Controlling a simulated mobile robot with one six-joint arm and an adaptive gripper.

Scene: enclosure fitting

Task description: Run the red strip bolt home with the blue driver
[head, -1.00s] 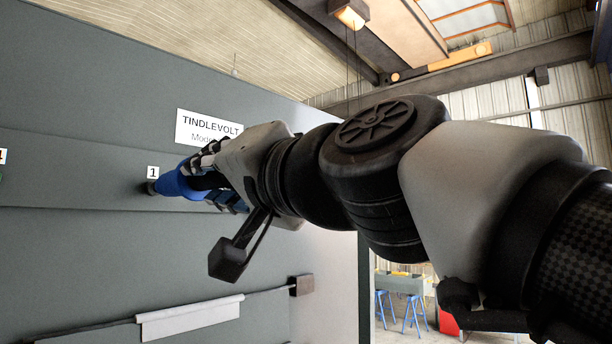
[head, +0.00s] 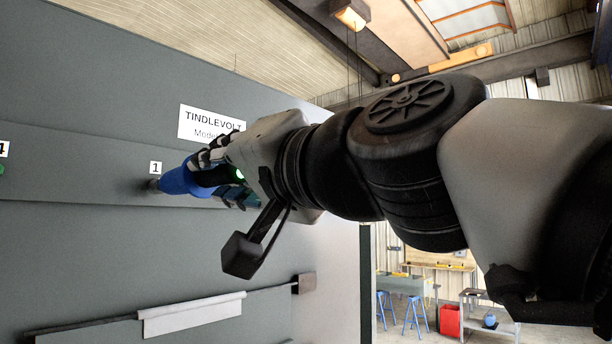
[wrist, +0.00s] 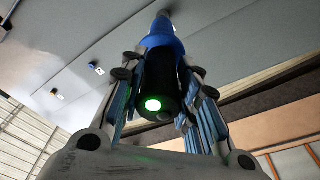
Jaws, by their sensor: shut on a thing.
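The blue driver (head: 178,180) is in my gripper (head: 214,176), its nose against or very near the grey panel's strip just below the label 1 (head: 155,167). In the wrist view, the fingers of my gripper (wrist: 160,72) close on both sides of the driver (wrist: 162,42), whose black rear end faces the camera with a lit green lamp (wrist: 153,105). The driver's nose points away to the panel. No red bolt shows; whatever sits at label 1 is hidden by the nose, and I cannot tell how deep it is.
Label 4 (head: 4,149) with a green piece below it is at the left edge. A wrist-view label (wrist: 99,70) has a blue piece beside it. A white sign (head: 211,123) is above the driver. A rod with a pale sheet (head: 193,314) runs below.

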